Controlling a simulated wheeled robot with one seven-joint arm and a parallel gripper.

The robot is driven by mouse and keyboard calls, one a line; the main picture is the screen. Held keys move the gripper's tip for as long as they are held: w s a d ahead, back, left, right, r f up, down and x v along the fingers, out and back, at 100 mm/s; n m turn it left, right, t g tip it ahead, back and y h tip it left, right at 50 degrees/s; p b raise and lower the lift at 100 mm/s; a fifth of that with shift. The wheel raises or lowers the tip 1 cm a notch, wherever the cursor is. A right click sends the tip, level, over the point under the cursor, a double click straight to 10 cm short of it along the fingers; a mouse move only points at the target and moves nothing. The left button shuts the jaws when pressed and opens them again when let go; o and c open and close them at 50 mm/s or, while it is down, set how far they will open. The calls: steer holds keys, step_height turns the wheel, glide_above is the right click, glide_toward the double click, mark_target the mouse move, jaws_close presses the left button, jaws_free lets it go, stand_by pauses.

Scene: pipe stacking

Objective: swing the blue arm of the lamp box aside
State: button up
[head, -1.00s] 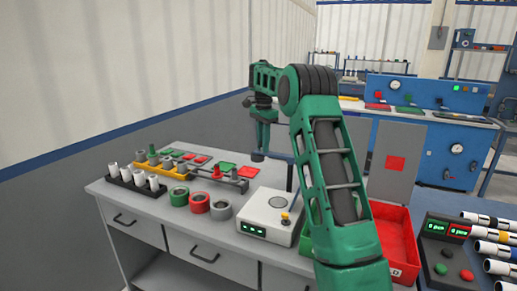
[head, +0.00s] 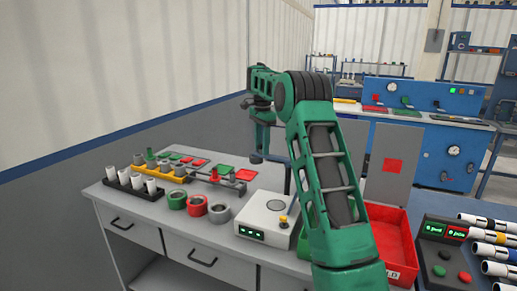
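A white box with a green lit display (head: 252,233), which looks like the lamp box, stands on the grey bench. A dark post rises behind it, and a thin blue arm (head: 277,158) runs left from its top to a dark round end (head: 256,158). My green arm reaches over from the right, and my gripper (head: 262,146) hangs down at the blue arm's left end. The gripper is small and dark here. I cannot tell whether it touches the blue arm or whether its fingers are open.
Green, red and grey rings (head: 197,205) lie left of the box. A black rack of white pipes (head: 137,183) and a yellow rack (head: 167,172) stand farther left. A red bin (head: 393,240) and a dark button panel (head: 444,255) are at the right.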

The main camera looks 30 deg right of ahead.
steer(key=shift+r, duration=0.15)
step_height(320, 180, up, 10)
steer(key=shift+w+f, duration=0.15)
steer(key=shift+r, duration=0.4)
stand_by(0.4)
